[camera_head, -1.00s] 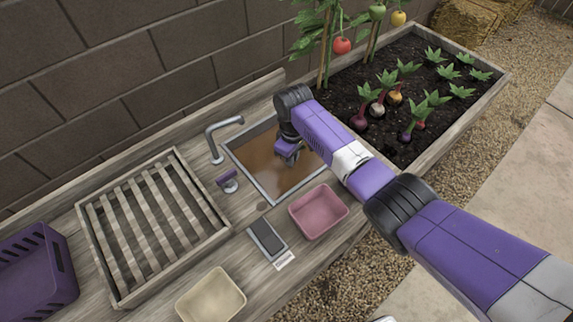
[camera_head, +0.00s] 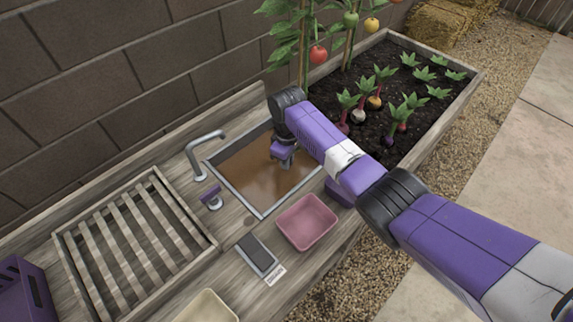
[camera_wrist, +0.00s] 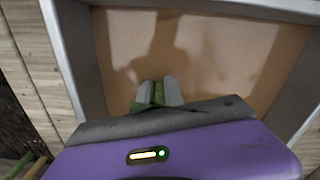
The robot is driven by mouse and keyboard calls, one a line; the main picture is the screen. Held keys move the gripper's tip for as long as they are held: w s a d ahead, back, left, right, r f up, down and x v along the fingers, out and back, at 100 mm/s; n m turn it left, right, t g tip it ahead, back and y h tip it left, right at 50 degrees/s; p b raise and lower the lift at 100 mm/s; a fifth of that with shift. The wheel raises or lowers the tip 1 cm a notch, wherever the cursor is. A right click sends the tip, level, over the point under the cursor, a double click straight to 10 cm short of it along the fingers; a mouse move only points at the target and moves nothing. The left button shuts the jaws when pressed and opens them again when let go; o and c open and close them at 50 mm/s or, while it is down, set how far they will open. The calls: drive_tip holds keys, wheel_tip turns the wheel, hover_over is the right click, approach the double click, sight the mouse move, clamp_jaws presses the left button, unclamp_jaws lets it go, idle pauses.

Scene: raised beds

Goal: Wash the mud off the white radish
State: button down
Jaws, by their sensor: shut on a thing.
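My gripper (camera_head: 284,163) is low over the sink (camera_head: 240,190), whose basin holds brown, muddy water. In the wrist view my gripper (camera_wrist: 158,92) is shut on a green leafy thing (camera_wrist: 159,94), seen as a strip of green between the fingers. Its root is hidden, so I cannot tell its colour or whether it is under the water. A pale root (camera_head: 358,116) with green leaves stands in the soil of the raised bed. A grey tap (camera_head: 200,155) stands at the sink's left, with a purple-handled lever (camera_head: 211,198) near it.
A slatted wooden rack (camera_head: 135,240) is left of the sink. A pink tub (camera_head: 307,222), a grey pad (camera_head: 257,255) and a cream tub (camera_head: 208,308) are in front. A purple crate (camera_head: 25,295) is far left. The bed (camera_head: 440,125) holds several other roots.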

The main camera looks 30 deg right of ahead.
drive_tip(key=shift+s+a+r+p, duration=0.1)
drive_tip(key=shift+s+a+p, duration=0.3)
drive_tip(key=shift+a, duration=0.45)
drive_tip(key=shift+s+a+p, duration=0.15)
drive_tip(key=shift+a+p, duration=0.45)
drive_tip(key=shift+a, duration=0.2)
drive_tip(key=shift+s+a+p, duration=0.35)
drive_tip(key=shift+a+p, duration=0.05)
drive_tip(key=shift+a, duration=0.65)
drive_tip(key=shift+s+a+p, duration=0.3)
drive_tip(key=shift+a+p, duration=0.15)
drive_tip(key=shift+a, duration=0.55)
drive_tip(key=shift+s+a+p, duration=0.35)
drive_tip(key=shift+a+p, duration=0.05)
drive_tip(key=shift+a, duration=0.65)
drive_tip(key=shift+w+d+b, duration=0.2)
drive_tip(key=shift+w+d, duration=0.05)
drive_tip(key=shift+d, duration=0.55)
drive_tip(key=shift+w+d+b, duration=0.2)
drive_tip(key=shift+w+d, duration=0.1)
drive_tip(key=shift+d, duration=0.5)
drive_tip(key=shift+w+d+b, duration=0.2)
drive_tip(key=shift+w+d, duration=0.05)
drive_tip(key=shift+d, duration=0.55)
wheel_tip(320, 180, up, 17)
drive_tip(key=p, duration=1.2)
